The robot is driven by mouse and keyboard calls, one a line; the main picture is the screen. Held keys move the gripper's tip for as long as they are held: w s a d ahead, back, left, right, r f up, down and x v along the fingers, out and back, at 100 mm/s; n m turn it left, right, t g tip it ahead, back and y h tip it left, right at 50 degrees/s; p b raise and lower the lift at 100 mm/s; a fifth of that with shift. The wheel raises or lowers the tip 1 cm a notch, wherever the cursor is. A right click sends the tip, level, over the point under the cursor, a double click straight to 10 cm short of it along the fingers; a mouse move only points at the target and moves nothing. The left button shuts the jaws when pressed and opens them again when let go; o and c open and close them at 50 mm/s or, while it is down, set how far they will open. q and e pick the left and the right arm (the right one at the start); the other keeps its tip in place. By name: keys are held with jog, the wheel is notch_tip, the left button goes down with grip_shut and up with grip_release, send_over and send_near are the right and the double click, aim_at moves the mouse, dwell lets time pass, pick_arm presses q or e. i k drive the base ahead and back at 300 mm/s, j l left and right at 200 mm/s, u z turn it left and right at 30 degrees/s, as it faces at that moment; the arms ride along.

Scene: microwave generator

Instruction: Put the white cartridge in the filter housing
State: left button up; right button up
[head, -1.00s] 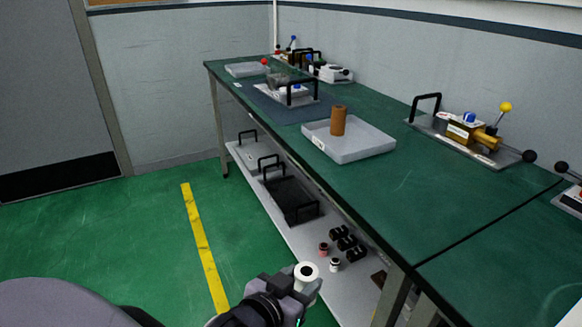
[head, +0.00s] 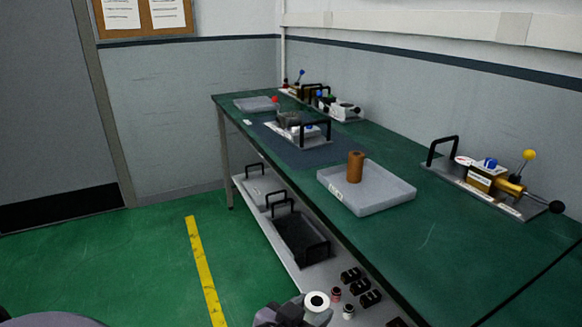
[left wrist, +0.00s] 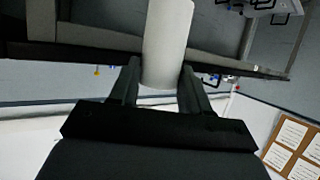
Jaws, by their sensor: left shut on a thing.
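The white cartridge (head: 316,301) is a short white cylinder with a dark hole in its end. My left gripper (head: 298,311) is shut on it at the bottom edge of the head view, left of the bench. In the left wrist view the cartridge (left wrist: 167,40) sits between the two fingers of the left gripper (left wrist: 160,88). On the blue mat farther along the bench stands a plate-mounted unit (head: 299,127) with a greyish cup and black handle. It may be the filter housing; its inside is too small to make out. My right gripper is out of view.
A brown cylinder (head: 356,167) stands in a grey tray (head: 392,194) on the green bench (head: 440,245). A valve unit (head: 491,181) with a yellow-knobbed lever is at the right. The lower shelf (head: 262,220) holds handled trays and small jars. The floor at left is clear.

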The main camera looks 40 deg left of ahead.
aim_at(290, 127)
jog(key=i+j+z, duration=0.4)
jog(key=j, duration=1.7)
jog(key=k+j+z, duration=0.1)
jog(key=j+z, duration=0.3)
jog(key=j, duration=1.7)
